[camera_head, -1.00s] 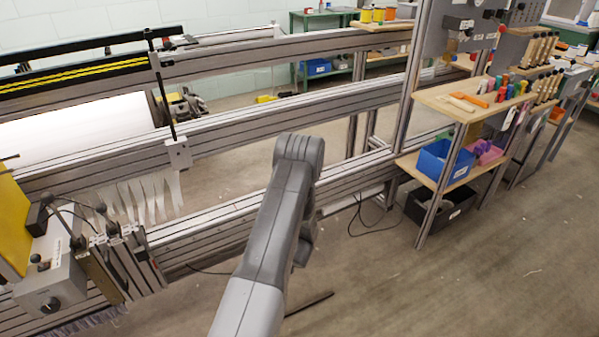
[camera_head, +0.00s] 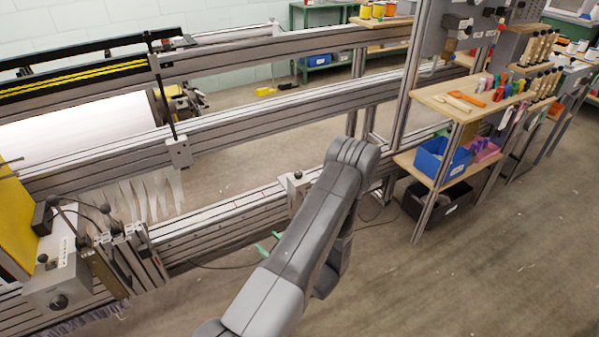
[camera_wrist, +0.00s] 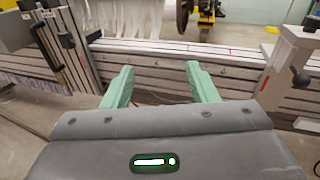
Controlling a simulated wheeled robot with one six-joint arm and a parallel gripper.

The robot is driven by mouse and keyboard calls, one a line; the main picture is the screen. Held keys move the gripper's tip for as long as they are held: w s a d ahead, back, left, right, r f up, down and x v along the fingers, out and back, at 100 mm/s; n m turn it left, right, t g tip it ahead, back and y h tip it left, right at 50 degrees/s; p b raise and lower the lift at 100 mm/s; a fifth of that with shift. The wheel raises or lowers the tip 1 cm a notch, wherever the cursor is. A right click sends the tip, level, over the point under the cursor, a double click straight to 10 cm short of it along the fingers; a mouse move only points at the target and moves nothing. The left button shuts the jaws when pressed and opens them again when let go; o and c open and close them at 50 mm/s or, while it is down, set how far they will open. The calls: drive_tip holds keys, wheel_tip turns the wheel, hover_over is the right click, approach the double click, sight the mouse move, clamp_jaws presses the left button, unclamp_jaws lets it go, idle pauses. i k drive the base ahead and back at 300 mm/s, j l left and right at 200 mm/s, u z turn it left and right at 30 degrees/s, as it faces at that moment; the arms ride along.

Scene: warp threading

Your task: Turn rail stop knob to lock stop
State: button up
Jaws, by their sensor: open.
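The rail stop is a grey block (camera_head: 296,193) on the lower front rail, just left of my arm in the head view, partly hidden by it. A small dark knob (camera_head: 297,175) shows on its top. In the wrist view the block (camera_wrist: 284,62) stands at the right, with a dark round knob (camera_wrist: 300,77) on its near face and a dark piece on top. I cannot tell whether it is locked. My gripper (camera_wrist: 160,78) is open and empty, its two green fingers pointing at the rail, left of the block and apart from it. In the head view only the green fingertips (camera_head: 270,243) show.
The slotted rail (camera_wrist: 180,68) runs across in front of my fingers. White warp strips (camera_head: 140,195) hang at the left, near a grey control box (camera_head: 58,285). A shelf (camera_head: 440,170) with blue and black bins stands at the right. The floor between is mostly clear.

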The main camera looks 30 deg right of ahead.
sight(298, 174)
drive_tip(key=i+l, duration=0.1)
drive_tip(key=l, duration=0.25)
drive_tip(key=i+l, duration=0.1)
drive_tip(key=l, duration=0.25)
drive_tip(key=i+l, duration=0.1)
drive_tip(key=l, duration=0.25)
drive_tip(key=i+l, duration=0.1)
drive_tip(key=l, duration=0.2)
